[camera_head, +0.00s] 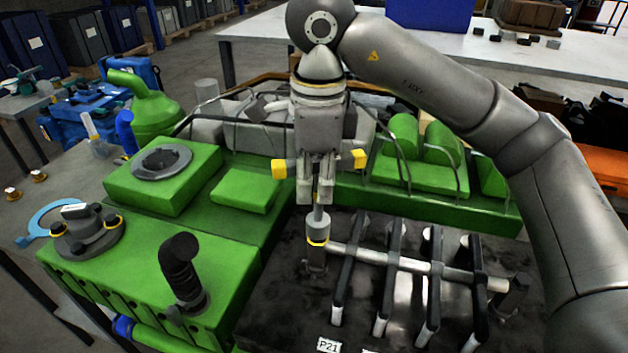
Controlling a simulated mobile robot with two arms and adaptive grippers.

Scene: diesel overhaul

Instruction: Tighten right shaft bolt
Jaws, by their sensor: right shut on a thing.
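My right gripper (318,188) points straight down over the engine and is shut on a grey socket tool (318,222) with a yellow ring. The tool stands upright over the left end of the rocker shaft (395,261), at a dark shaft support (315,262). The bolt there is hidden under the tool; I cannot tell whether the tool is seated on it. The shaft's other end has a dark support (513,293) at the right, clear of the gripper. My left gripper is not in view.
Several dark rocker arms (392,270) cross the shaft right of the tool. Green engine covers (170,175) and a black elbow pipe (181,270) lie left. Thin pipes (462,165) arch behind. A white table (400,60) stands at the back.

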